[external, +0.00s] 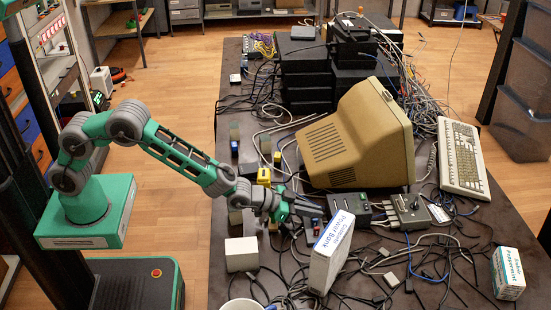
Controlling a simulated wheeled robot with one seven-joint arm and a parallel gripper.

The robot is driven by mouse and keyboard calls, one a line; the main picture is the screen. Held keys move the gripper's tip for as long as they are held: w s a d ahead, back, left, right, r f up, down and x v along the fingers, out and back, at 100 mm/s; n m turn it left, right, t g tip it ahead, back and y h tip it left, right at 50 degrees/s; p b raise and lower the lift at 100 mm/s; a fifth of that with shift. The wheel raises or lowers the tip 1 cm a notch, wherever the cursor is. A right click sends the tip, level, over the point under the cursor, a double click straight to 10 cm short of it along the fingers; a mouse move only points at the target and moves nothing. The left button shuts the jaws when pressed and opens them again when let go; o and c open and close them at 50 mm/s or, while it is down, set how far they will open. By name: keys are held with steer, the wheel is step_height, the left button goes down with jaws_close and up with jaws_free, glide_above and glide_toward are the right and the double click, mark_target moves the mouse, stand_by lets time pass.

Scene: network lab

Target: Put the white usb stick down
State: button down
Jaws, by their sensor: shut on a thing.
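My gripper (312,212) is low over the middle of the dark table (235,190), just behind the upright white and blue Power Bank box (328,258) and left of a dark device with sockets (349,211). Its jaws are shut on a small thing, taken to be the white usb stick. The stick is too small and too much hidden between the fingers to make out. I cannot tell whether it touches the table.
A beige monitor (345,140) stands behind my gripper. A grey box with a knob (410,212) and a keyboard (460,158) are to the right. A white box (241,254) stands front left. Tangled cables cover much of the table; little bare room shows near the gripper.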

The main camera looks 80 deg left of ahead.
steer(key=c, duration=1.5)
jaws_free()
steer(key=shift+f, duration=0.1)
steer(key=shift+p, duration=0.4)
